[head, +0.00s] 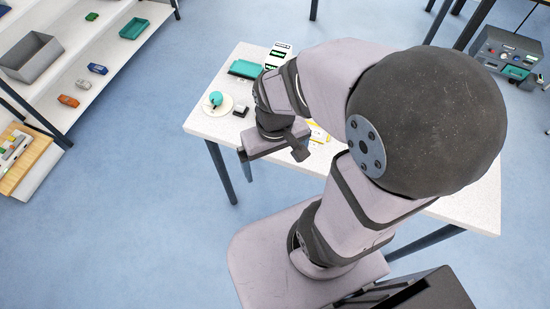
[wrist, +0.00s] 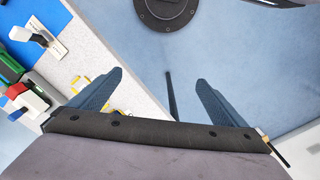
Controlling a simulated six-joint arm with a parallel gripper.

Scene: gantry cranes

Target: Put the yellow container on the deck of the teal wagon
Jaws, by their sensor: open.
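My gripper (head: 272,158) hangs at the front left edge of the white table in the head view. In the wrist view my gripper (wrist: 158,95) has its two blue-grey fingers wide apart, with nothing between them. A teal block-like thing (head: 245,69) lies at the back of the table; I cannot tell whether it is the teal wagon. A yellow-edged patch (head: 318,132) shows beside my arm, partly hidden. Yellow outlines (wrist: 120,112) show behind the fingers in the wrist view. I cannot make out the yellow container; my arm hides much of the table.
A teal knob on a pale disc (head: 216,104) and a small dark-and-white block (head: 240,110) stand at the table's left. A green-and-white striped thing (head: 278,55) is at the back. Red, green, blue and white pieces (wrist: 25,100) show left in the wrist view.

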